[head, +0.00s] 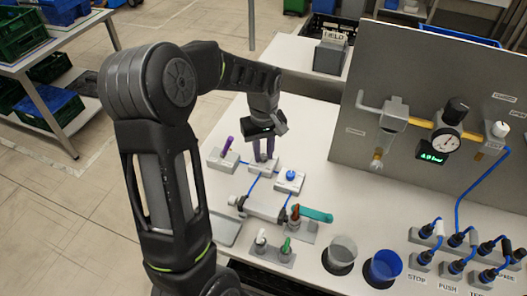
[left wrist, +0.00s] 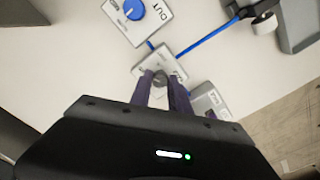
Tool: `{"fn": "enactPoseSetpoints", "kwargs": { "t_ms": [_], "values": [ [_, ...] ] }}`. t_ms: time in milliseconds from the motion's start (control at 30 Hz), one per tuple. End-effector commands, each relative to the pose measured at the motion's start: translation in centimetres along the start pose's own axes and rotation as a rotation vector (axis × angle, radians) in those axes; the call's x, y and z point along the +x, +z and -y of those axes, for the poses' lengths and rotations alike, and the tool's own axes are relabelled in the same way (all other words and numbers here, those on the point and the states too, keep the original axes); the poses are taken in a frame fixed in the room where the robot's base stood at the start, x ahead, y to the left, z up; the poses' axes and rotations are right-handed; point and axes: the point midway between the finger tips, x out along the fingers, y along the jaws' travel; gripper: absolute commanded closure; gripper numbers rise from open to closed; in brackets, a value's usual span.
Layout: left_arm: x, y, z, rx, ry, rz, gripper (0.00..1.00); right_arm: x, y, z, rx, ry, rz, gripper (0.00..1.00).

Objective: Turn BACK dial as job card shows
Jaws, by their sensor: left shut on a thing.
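My left gripper (head: 263,152) points down at the middle small block (head: 262,168) on the white table. In the left wrist view its two fingers (left wrist: 161,92) are closed on a grey dial (left wrist: 160,78) on that block (left wrist: 165,62). The block's lettering is too small to read, so I cannot confirm that it says BACK. The dial's pointer is mostly hidden between the fingers. I cannot make out a job card. My right gripper is not in view.
A block with a purple lever (head: 226,145) stands to the left. Blue tubes join the blocks to a grey cylinder (head: 264,208). A teal-handled part (head: 314,214), two cups, and a grey panel (head: 430,110) with a gauge stand to the right.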

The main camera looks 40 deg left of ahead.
Motion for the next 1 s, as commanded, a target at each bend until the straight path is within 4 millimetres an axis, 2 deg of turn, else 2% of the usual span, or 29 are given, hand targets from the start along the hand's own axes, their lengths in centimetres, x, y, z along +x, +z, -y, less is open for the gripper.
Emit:
{"fn": "enactPoseSetpoints", "kwargs": {
  "t_ms": [267,467,1000],
  "values": [
    [0.0,0.0,0.0,0.047,0.000,0.000,1.00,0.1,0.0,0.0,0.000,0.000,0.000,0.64],
    [0.0,0.0,0.0,0.146,0.000,0.000,1.00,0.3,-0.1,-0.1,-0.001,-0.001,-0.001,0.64],
    [0.0,0.0,-0.1,0.619,0.001,0.000,1.00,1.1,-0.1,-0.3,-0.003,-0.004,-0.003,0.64]
  ]
}}
